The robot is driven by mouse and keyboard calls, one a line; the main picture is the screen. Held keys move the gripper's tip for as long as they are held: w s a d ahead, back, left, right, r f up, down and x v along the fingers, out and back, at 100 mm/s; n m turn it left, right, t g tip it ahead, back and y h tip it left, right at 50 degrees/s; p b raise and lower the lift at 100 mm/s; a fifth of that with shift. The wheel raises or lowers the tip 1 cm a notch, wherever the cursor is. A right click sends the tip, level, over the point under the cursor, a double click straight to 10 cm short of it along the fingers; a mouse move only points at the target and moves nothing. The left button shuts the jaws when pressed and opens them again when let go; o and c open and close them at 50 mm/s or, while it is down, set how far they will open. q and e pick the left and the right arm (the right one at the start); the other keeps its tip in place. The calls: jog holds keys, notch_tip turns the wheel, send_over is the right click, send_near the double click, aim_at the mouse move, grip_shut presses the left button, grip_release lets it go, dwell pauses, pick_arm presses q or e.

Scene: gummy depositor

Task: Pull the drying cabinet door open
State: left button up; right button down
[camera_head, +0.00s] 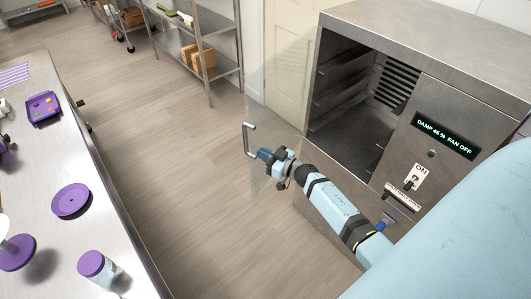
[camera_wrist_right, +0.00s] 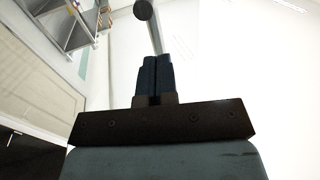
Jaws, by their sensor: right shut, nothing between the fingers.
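The steel drying cabinet (camera_head: 440,130) stands at the right in the head view, with its dark opening and inner side rails showing. Its clear glass door (camera_head: 272,125) stands swung out from the front, well open. The door's metal bar handle (camera_head: 248,140) is at the door's free edge. My right gripper (camera_head: 264,154) is shut and empty beside the handle, close to the glass; I cannot tell whether it touches. In the right wrist view the shut fingers (camera_wrist_right: 157,76) point toward a bar with a round end (camera_wrist_right: 144,10), likely the handle. My left gripper is out of view.
The cabinet panel has a lit display (camera_head: 444,137) and a switch (camera_head: 409,184). A steel table (camera_head: 112,215) at the left holds purple items. The wooden floor between table and cabinet is clear.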

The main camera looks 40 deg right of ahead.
aim_at(245, 145)
jog(key=w+a+m+h, duration=0.1)
jog(key=w, duration=0.1)
jog(key=w+a+h+b, duration=0.1)
jog(key=w, duration=0.2)
jog(key=w+a+m+h, duration=0.1)
jog(key=w+h, duration=0.1)
jog(key=w, duration=0.1)
jog(key=shift+w+f+m+t, duration=0.1)
jog(key=shift+m+t, duration=0.2)
jog(key=shift+t, duration=0.1)
jog(key=shift+w, duration=0.4)
jog(key=shift+s, duration=0.15)
